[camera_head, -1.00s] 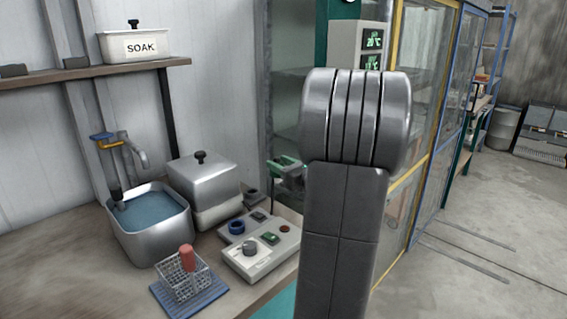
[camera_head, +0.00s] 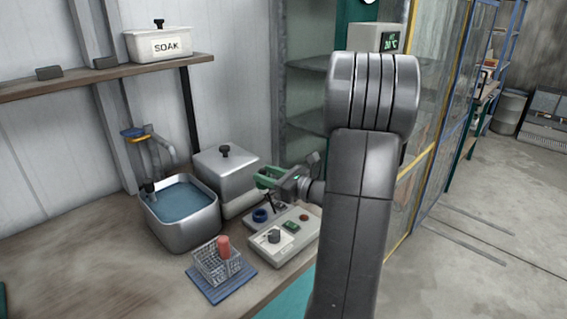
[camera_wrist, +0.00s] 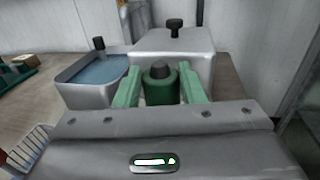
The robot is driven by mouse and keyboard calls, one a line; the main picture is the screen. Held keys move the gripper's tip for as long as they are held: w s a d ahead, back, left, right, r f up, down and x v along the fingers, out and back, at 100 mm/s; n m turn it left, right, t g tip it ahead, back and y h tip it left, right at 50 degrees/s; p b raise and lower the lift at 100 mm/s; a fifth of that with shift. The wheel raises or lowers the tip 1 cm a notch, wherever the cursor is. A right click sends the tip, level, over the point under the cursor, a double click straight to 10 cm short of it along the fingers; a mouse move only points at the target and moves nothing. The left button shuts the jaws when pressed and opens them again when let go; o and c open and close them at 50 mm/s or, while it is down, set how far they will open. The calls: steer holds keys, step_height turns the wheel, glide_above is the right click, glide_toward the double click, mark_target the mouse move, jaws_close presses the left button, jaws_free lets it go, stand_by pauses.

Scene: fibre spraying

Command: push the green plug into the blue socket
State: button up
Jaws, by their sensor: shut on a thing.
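My gripper (camera_head: 266,177) is above the back of the grey control panel, its green fingers pointing left. In the wrist view, my gripper (camera_wrist: 160,77) is shut on the green plug (camera_wrist: 160,91), a dark green cylinder with a dark knob on top, upright between the fingers. I cannot make out the plug clearly in the head view. The blue socket (camera_head: 261,215) is a blue ring on the panel's back left part, below and near the fingers. It is not seen in the wrist view.
The lidded metal box (camera_head: 226,170) stands close behind the fingers. The water basin (camera_head: 183,213) is left of it. The panel (camera_head: 280,248) also carries a knob and buttons.

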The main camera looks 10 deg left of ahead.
steer(key=shift+s+a+n+g, duration=0.3)
steer(key=shift+s+a+g, duration=0.2)
steer(key=shift+s, duration=0.15)
steer(key=shift+f+b, duration=2.05)
steer(key=shift+f, duration=0.85)
steer(key=shift+f+b, duration=1.05)
steer(key=shift+f, duration=0.45)
steer(key=o, duration=1.1)
steer(key=shift+d, duration=0.1)
steer(key=v, duration=1.3)
steer(key=shift+s+d+f+b, duration=0.1)
steer(key=shift+s+d+b, duration=0.05)
steer(key=shift+d+b, duration=0.15)
